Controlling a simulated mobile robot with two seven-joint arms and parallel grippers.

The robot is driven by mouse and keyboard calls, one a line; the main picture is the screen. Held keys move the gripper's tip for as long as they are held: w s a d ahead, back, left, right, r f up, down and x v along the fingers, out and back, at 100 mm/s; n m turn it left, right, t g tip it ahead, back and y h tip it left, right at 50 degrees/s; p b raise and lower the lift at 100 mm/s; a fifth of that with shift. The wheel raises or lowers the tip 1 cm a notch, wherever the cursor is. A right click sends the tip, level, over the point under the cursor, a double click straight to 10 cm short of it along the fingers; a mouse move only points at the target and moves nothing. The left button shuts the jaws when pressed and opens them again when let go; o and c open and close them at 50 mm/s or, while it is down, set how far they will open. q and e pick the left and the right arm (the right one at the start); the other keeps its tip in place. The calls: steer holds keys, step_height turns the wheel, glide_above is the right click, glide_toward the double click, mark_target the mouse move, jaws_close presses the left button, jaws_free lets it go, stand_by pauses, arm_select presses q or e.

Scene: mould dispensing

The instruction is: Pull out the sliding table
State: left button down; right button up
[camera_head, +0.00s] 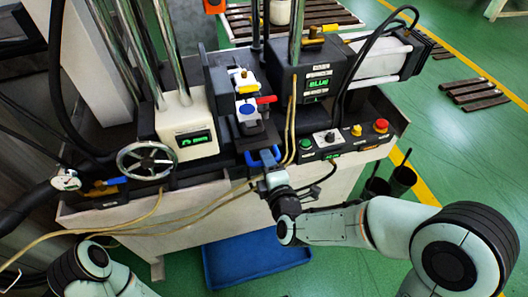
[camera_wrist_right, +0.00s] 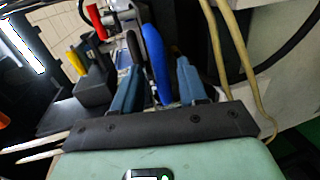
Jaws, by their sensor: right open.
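The sliding table (camera_head: 254,138) is a dark plate in the middle of the machine, below a small fixture with blue, yellow and red parts. A blue loop handle (camera_head: 263,156) sits at its front. My right gripper (camera_head: 266,163) is at the handle, reaching in from the front. In the right wrist view, the blue handle (camera_wrist_right: 157,60) stands between the two open fingers of the right gripper (camera_wrist_right: 159,75), with gaps visible beside it. Whether a finger touches it is hard to tell. My left gripper is out of view.
A control panel with buttons (camera_head: 345,139) is right of the handle. A handwheel (camera_head: 147,160) is on the left. Beige hoses (camera_head: 190,222) cross the front of the machine. A blue tray (camera_head: 257,260) lies on the floor below.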

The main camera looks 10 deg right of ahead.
steer(key=x, duration=0.3)
steer(key=shift+w+f, duration=0.15)
jaws_close()
steer(key=shift+f, duration=0.15)
